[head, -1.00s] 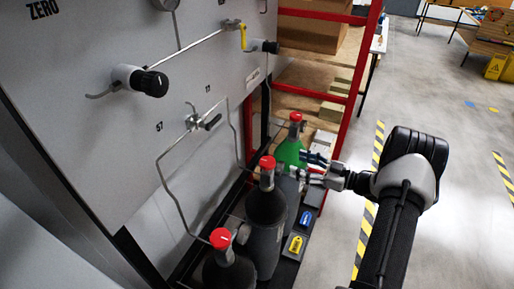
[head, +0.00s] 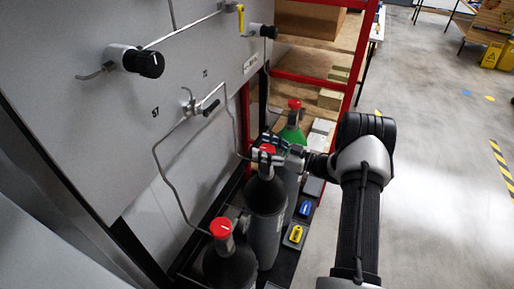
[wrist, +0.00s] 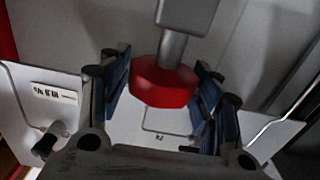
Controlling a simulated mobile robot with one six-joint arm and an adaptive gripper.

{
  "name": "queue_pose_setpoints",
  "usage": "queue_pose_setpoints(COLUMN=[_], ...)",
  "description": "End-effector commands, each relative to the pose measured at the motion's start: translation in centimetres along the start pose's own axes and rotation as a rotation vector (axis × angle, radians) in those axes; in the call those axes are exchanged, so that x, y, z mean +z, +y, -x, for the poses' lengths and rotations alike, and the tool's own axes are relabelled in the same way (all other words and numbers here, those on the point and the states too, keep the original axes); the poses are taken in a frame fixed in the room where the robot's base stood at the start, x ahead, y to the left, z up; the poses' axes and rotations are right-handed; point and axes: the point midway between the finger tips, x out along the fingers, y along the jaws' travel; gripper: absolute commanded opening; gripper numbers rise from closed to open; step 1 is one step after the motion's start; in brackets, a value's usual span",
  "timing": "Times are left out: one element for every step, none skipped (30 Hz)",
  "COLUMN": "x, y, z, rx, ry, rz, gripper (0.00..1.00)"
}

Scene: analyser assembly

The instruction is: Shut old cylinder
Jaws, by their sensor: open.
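Three gas cylinders with red valve knobs stand in a row below the panel. The front dark grey cylinder (head: 230,265) has its red knob (head: 221,228) in clear view. The middle dark grey cylinder (head: 265,215) has its red knob partly hidden by my gripper (head: 270,150). The rear cylinder with a green shoulder (head: 291,136) stands behind my gripper. No readable mark tells which is old. In the wrist view my gripper (wrist: 162,78) is open, its blue-padded fingers on either side of a red knob (wrist: 163,84), with gaps on both sides.
The grey panel (head: 110,130) with pipes and a black-knobbed regulator (head: 150,64) rises at the left. A red-framed shelf (head: 310,80) stands behind the cylinders. Yellow (head: 295,233) and blue (head: 306,208) tags lie beside them.

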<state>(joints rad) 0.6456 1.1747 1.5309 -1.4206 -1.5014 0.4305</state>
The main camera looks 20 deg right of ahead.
Motion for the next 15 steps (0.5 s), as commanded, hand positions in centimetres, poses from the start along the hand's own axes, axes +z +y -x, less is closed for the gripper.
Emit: queue_pose_setpoints(x=[0.1, 0.1, 0.1, 0.1, 0.1, 0.0, 0.0, 0.0, 0.0, 0.0, 0.0, 0.0, 0.0, 0.0, 0.0], y=[-0.1, 0.0, 0.0, 0.0, 0.0, 0.0, 0.0, 0.0, 0.0, 0.0, 0.0, 0.0, 0.0, 0.0, 0.0], z=[-0.9, -1.2, -1.7, -2.0, -2.2, -2.5, -2.6, -2.8, -2.9, -2.9, -3.0, -3.0, -3.0, -3.0, -2.9], rx=[-0.003, -0.002, -0.002, -0.002, -0.002, -0.001, -0.001, 0.0, 0.0, 0.0, 0.0, 0.001, 0.001, 0.001, 0.001], ry=[-0.001, 0.0, 0.0, 0.0, 0.0, 0.0, 0.0, 0.0, 0.0, 0.0, 0.0, 0.0, 0.0, 0.0, 0.0], rz=[0.001, 0.001, 0.0, 0.0, 0.0, 0.0, 0.0, 0.0, 0.0, 0.0, 0.0, 0.0, 0.0, 0.0, 0.0], gripper=[0.58, 0.58, 0.58, 0.58, 0.58, 0.58, 0.58, 0.58, 0.58, 0.58, 0.58, 0.58, 0.58, 0.58, 0.58])
